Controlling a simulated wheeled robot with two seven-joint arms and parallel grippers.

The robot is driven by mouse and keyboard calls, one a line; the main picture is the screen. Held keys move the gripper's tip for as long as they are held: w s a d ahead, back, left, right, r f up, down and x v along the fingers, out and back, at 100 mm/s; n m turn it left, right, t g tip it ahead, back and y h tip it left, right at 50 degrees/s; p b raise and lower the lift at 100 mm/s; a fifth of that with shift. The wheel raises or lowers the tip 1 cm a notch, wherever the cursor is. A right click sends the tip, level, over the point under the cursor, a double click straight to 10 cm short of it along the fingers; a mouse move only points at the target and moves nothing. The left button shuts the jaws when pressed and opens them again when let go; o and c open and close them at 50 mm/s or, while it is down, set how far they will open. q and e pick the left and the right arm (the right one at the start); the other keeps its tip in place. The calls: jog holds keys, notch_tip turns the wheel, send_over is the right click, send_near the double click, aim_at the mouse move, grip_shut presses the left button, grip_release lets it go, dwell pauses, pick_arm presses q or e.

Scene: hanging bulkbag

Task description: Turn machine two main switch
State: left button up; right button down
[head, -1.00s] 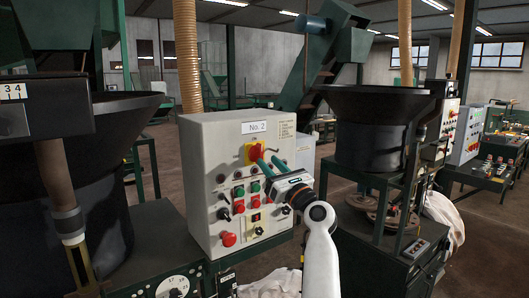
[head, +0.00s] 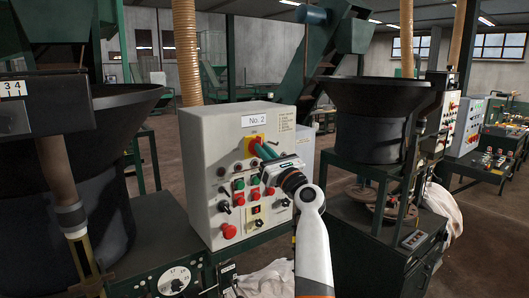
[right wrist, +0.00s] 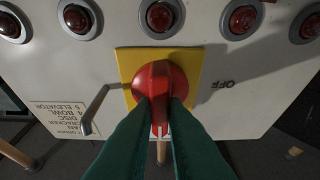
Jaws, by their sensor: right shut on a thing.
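The main switch is a red rotary knob on a yellow plate (head: 248,141), high on the front of the grey control box (head: 198,165) labelled "No. 2" (head: 257,121). In the right wrist view the red knob (right wrist: 160,78) fills the middle of its yellow plate (right wrist: 128,62), with "OFF" printed beside it. My right gripper (head: 261,149) reaches in from the right. Its two green fingers (right wrist: 161,108) are shut on the knob's handle, one on each side. They hide part of the knob in the head view. My left gripper is not in view.
Push buttons, black selectors and a red knob (head: 229,231) sit below the switch on the same box. A row of red lamps (right wrist: 160,16) is close to the switch plate. Dark hoppers stand left (head: 70,190) and right (head: 365,105) of the box.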

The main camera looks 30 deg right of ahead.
jog(key=shift+d+r+n+g+y+b, duration=0.1)
jog(key=shift+n+g+y+b, duration=0.95)
jog(key=shift+n, duration=2.7)
jog(key=shift+a+f+n+g+y+b, duration=0.1)
jog(key=shift+n+g+y+b, duration=1)
jog(key=shift+n, duration=2.6)
jog(key=shift+d+r+n+g+y+b, duration=0.1)
jog(key=shift+n+g+y+b, duration=0.95)
jog(key=shift+n, duration=2.7)
jog(key=shift+g+h, duration=0.3)
jog(key=shift+h, duration=0.1)
jog(key=c, duration=1.5)
grip_release()
jog(key=shift+o, duration=0.2)
jog(key=shift+b, duration=0.35)
